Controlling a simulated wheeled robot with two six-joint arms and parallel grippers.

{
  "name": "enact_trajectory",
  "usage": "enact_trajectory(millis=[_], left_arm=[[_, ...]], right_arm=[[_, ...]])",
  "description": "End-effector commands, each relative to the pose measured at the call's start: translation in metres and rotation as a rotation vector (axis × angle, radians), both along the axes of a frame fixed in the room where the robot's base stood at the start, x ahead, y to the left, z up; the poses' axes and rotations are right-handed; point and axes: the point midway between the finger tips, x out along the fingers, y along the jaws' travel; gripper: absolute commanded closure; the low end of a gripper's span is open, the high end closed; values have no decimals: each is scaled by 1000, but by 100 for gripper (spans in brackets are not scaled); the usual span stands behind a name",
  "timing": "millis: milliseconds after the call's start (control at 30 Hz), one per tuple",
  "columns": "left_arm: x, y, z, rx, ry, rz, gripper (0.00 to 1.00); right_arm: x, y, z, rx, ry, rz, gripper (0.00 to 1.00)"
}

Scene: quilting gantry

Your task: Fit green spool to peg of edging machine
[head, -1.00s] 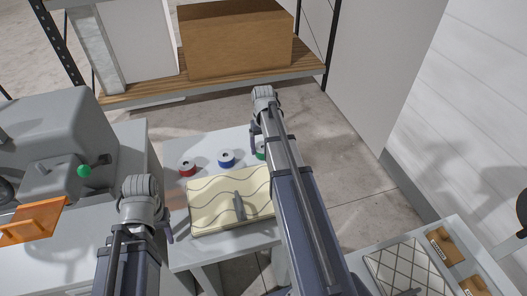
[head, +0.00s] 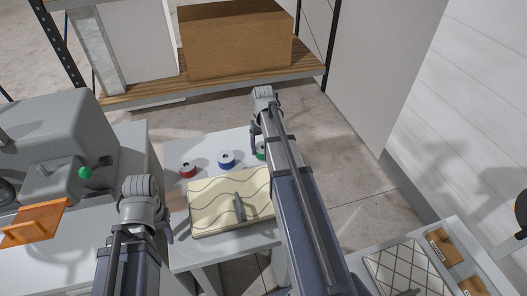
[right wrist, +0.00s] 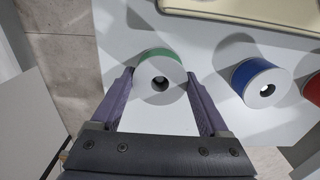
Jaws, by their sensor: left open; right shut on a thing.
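The green spool (right wrist: 158,75) stands on the grey table, a white-faced roll with a green rim and a dark centre hole. My right gripper (right wrist: 160,88) is shut on it, one finger on each side. In the head view my right arm partly covers the green spool (head: 260,154), and the right gripper (head: 256,138) is at the table's far right. My left gripper (head: 168,226) is open and empty, left of the table, its fingers mostly hidden by its wrist. The grey machine (head: 60,125) with a green knob (head: 85,172) stands at the left. I cannot make out a peg.
A blue spool (head: 226,159) and a red spool (head: 187,170) stand left of the green one. A cream quilted pad (head: 210,215) with a grey handle lies in front of them. An orange plate (head: 32,222) juts from the machine. A shelf with a cardboard box (head: 235,40) is behind.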

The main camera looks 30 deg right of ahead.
Motion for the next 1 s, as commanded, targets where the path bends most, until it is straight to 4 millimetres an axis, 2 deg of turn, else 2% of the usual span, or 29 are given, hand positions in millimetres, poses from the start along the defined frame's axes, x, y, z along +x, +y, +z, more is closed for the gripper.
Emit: enact_trajectory(millis=[1000], left_arm=[[0,0,36,0,0,0,50]], right_arm=[[0,0,36,0,0,0,88]])
